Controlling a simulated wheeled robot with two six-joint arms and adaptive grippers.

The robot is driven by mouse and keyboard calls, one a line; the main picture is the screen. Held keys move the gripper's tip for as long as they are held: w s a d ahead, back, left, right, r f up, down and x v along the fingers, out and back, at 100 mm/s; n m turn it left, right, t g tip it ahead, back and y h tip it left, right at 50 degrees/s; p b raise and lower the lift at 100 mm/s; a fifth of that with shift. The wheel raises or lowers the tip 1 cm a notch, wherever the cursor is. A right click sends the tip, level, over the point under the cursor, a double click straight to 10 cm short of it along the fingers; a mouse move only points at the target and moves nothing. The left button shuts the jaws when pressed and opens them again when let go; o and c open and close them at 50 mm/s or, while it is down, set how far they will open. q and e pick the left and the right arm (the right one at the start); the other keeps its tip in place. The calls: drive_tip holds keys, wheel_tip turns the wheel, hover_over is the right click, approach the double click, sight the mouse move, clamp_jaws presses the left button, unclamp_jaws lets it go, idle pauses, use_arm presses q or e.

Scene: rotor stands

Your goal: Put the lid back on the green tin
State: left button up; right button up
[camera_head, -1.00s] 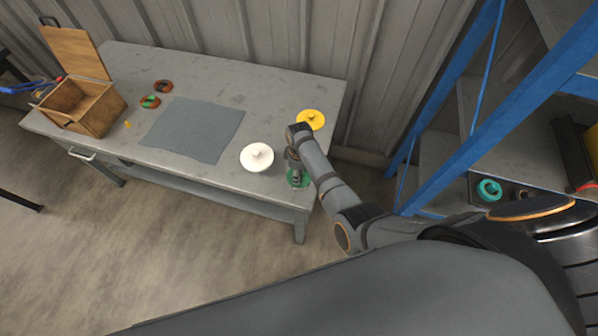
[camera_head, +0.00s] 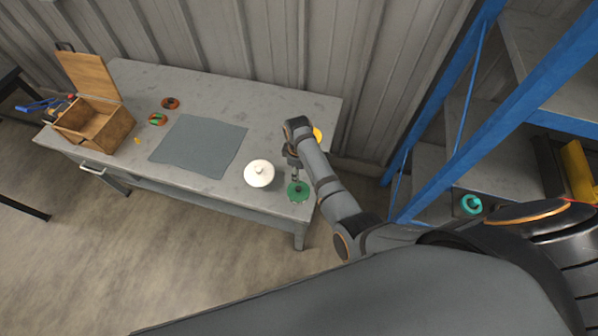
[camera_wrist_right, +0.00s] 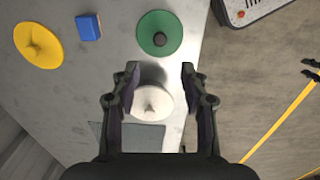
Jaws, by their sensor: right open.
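A round green top with a dark knob (camera_head: 298,191) is at the table's front right corner; it also shows in the wrist view (camera_wrist_right: 160,33). It looks like the green tin with a lid over it, but its sides are hidden, so I cannot tell how the lid is seated. My right gripper (camera_head: 295,176) is just behind it in the head view. In the wrist view its fingers (camera_wrist_right: 160,78) are apart and empty, with green beyond the tips. A white knobbed lid or tin (camera_head: 259,173) is to the left. My left gripper is not in view.
A yellow round piece (camera_wrist_right: 38,45) and a blue block (camera_wrist_right: 88,27) lie near the gripper. A grey mat (camera_head: 200,145), open wooden box (camera_head: 95,125) and two small round pieces are farther left. A blue-framed shelf (camera_head: 480,95) stands right.

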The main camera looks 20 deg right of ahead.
idle(0.3)
drive_tip(key=s+f, duration=0.2)
drive_tip(key=f, duration=0.1)
drive_tip(key=s+d+f+m, duration=0.1)
drive_tip(key=s+f, duration=0.1)
drive_tip(key=f, duration=0.2)
drive_tip(key=s+d+f+m, duration=0.1)
drive_tip(key=s+f, duration=0.1)
drive_tip(key=f, duration=0.2)
drive_tip(key=shift+s+d, duration=0.15)
drive_tip(key=shift+s, duration=0.2)
drive_tip(key=s+d+f+m, duration=0.3)
drive_tip(key=s+f, duration=0.3)
drive_tip(key=s, duration=0.5)
drive_tip(key=s+d+f+m, duration=0.3)
drive_tip(key=s+f, duration=0.3)
drive_tip(key=s, duration=0.5)
drive_tip(key=s+d+f+m+t, duration=0.1)
drive_tip(key=s+d+f+m, duration=0.2)
drive_tip(key=s, duration=0.8)
wheel_tip(320, 180, down, 4)
drive_tip(key=shift+s+d+r+h, duration=0.25)
drive_tip(key=shift+s+d+h, duration=0.15)
drive_tip(key=shift+d, duration=0.6)
drive_tip(key=shift+f, duration=0.1)
wheel_tip(320, 180, down, 13)
drive_tip(key=b, duration=1.3)
